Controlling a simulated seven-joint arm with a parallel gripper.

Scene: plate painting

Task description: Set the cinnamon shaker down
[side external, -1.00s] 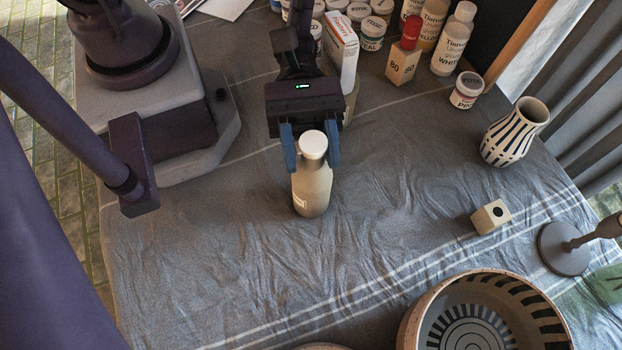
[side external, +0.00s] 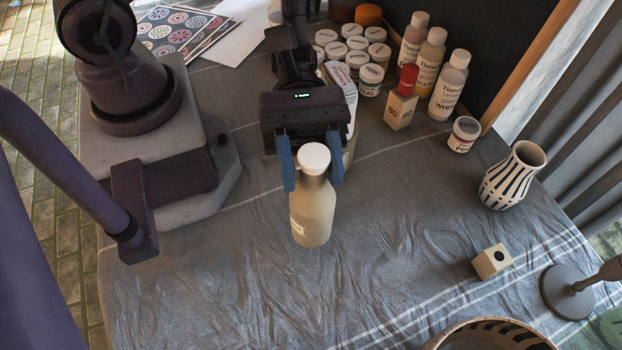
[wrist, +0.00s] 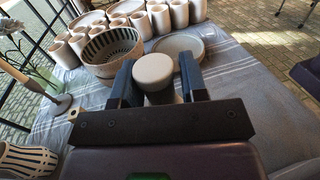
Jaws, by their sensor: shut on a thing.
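The cinnamon shaker (side external: 313,212) is a beige bottle with a white cap and a small pale label on its left side. It is upright over the bare middle of the cloth. My gripper (side external: 314,182) is shut on its upper part, with one blue finger on each side below the cap. In the wrist view the white cap of the shaker (wrist: 153,70) shows between the blue fingers of my gripper (wrist: 156,84), and its lower body is hidden. I cannot tell for sure whether its base touches the cloth.
A striped vase (side external: 511,178), a small wooden block (side external: 491,262) and a round-based stand (side external: 566,293) are at the right. Paint jars and bottles (side external: 437,75) crowd the back. A patterned bowl (wrist: 112,50) is in front. Cloth around the shaker (side external: 400,240) is clear.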

